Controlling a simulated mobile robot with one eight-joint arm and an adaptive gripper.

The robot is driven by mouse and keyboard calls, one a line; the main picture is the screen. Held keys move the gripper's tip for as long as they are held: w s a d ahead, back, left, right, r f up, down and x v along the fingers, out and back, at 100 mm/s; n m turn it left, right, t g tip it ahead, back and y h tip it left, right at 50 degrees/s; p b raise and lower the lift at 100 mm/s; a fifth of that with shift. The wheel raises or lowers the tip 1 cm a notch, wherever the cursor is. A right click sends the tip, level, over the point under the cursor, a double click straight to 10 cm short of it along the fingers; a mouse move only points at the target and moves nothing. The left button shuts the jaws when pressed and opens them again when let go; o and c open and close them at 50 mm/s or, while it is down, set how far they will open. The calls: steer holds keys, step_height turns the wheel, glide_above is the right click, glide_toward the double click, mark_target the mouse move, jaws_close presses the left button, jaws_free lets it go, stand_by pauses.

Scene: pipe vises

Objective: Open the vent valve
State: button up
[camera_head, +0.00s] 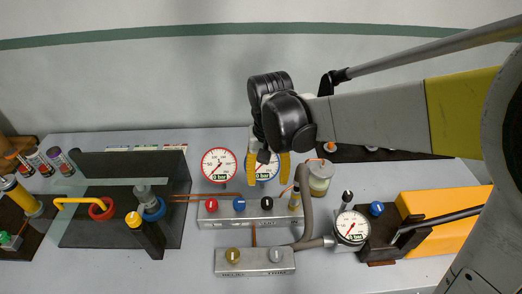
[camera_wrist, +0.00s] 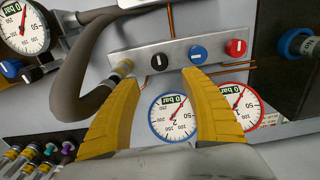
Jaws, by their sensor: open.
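The upper metal manifold (camera_head: 222,218) carries a red knob (camera_head: 211,205), a blue knob (camera_head: 239,204) and a black knob (camera_head: 267,203). In the wrist view, the black knob (camera_wrist: 157,62) shows between my fingertips and beyond them, with the blue knob (camera_wrist: 197,54) and red knob (camera_wrist: 236,48) to its right. A lower block (camera_head: 254,270) carries a gold knob (camera_head: 232,255) and a grey knob (camera_head: 275,254). My gripper (camera_head: 274,174) is open and empty, with yellow fingers (camera_wrist: 161,82), apart from the knobs.
A red-rimmed gauge (camera_head: 219,165) and a blue-rimmed gauge (camera_head: 264,168) stand behind the manifold; both read 0 bar. A pump gauge (camera_head: 353,227) and another blue knob (camera_head: 376,208) are further right.

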mark_target(267, 201)
step_height(267, 201, down, 10)
steer(key=b, duration=0.4)
steer(key=shift+s+f, duration=0.1)
steer(key=shift+f, duration=0.15)
jaws_close()
